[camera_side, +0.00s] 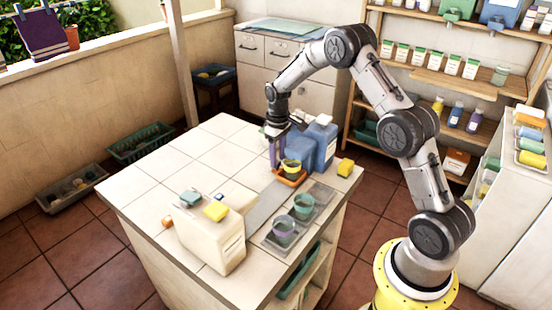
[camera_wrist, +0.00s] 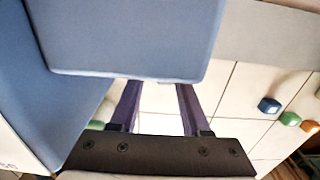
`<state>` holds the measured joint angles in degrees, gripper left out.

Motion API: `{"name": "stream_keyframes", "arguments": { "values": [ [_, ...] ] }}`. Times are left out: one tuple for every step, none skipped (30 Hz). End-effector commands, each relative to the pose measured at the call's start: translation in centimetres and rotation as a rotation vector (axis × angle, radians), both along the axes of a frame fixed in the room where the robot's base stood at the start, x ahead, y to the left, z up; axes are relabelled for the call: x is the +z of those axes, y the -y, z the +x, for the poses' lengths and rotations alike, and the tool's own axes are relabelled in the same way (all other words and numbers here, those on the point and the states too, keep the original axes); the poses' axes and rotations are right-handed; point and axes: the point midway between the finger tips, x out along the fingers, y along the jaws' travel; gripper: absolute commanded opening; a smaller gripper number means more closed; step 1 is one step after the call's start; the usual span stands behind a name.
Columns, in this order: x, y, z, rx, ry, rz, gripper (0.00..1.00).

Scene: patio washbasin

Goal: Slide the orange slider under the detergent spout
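The orange slider (camera_side: 289,178) sits on the tabletop at the far end of a grey strip (camera_side: 265,212), with a yellow cup (camera_side: 291,166) on it. Blue containers (camera_side: 322,142) stand right behind it; a blue body also fills the upper left of the wrist view (camera_wrist: 130,35). A cream container (camera_side: 212,238) stands by the strip's near end. I cannot make out which part is the detergent spout. My gripper (camera_side: 275,163) points down just left of the slider. In the wrist view its purple fingers (camera_wrist: 158,100) are apart with tile between; their tips are hidden behind the blue body.
A clear tray (camera_side: 264,243) with two cups (camera_side: 304,205) lies right of the strip. A yellow block (camera_side: 345,166) is at the table's right corner. Small teal (camera_side: 190,198) and orange (camera_side: 167,221) pieces lie left. The tiled tabletop's left and middle are mostly clear.

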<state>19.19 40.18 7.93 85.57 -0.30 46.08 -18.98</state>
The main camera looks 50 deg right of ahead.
Motion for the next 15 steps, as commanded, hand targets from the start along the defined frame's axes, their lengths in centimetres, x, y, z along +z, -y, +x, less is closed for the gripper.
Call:
{"name": "stream_keyframes", "arguments": {
  "values": [
    [0.1, 0.0, 0.1, 0.0, 0.002, 0.0, 0.56],
    [0.1, 0.0, 0.1, 0.0, 0.002, 0.0, 0.57],
    [0.0, -0.1, 0.0, 0.0, 0.001, 0.001, 0.57],
    [0.0, -0.1, 0.0, 0.0, 0.001, 0.001, 0.57],
    [0.0, -0.1, 0.0, 0.0, 0.0, 0.002, 0.57],
    [0.0, -0.2, 0.0, 0.0, 0.0, 0.002, 0.57],
    [0.0, -0.2, 0.0, 0.0, -0.001, 0.002, 0.57],
    [0.0, -0.2, 0.0, 0.0, -0.001, 0.003, 0.57],
    [0.0, -0.2, 0.0, 0.0, -0.001, 0.003, 0.57],
    [0.0, -0.2, 0.0, 0.0, -0.001, 0.003, 0.57],
    [0.1, -0.2, 0.0, 0.0, -0.001, 0.003, 0.57],
    [0.3, -0.3, 0.0, 0.0, 0.0, 0.003, 0.57],
    [0.5, -0.3, 0.0, 0.0, 0.0, 0.003, 0.57],
    [0.7, -0.3, 0.0, 0.0, 0.0, 0.003, 0.57],
    [1.2, -0.3, 0.1, 0.0, 0.001, 0.003, 0.57]
  ]
}}
